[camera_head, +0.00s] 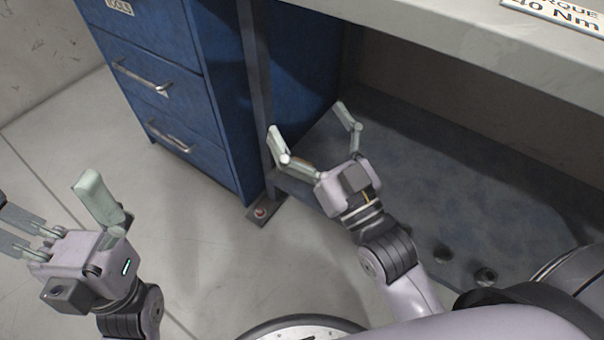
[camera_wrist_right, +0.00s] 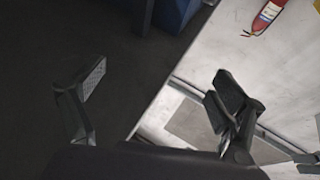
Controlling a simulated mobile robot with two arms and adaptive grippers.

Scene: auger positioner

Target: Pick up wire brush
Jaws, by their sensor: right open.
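I cannot make out a wire brush with certainty in either view. A small brown patch (camera_head: 301,162) shows behind a finger of my right gripper, too hidden to identify. My right gripper (camera_head: 310,125) is open, with its fingers spread and nothing visible between them, over the dark lower shelf beside the blue cabinet. My left gripper (camera_head: 48,207) is open and empty above the floor at the left.
A blue drawer cabinet (camera_head: 150,58) stands at the upper left. The bench top (camera_head: 440,35) overhangs the dark lower shelf (camera_head: 470,170), and a bench leg (camera_head: 254,80) stands close to my right gripper. A red labelled object (camera_wrist_right: 266,16) lies on a pale surface in the wrist view.

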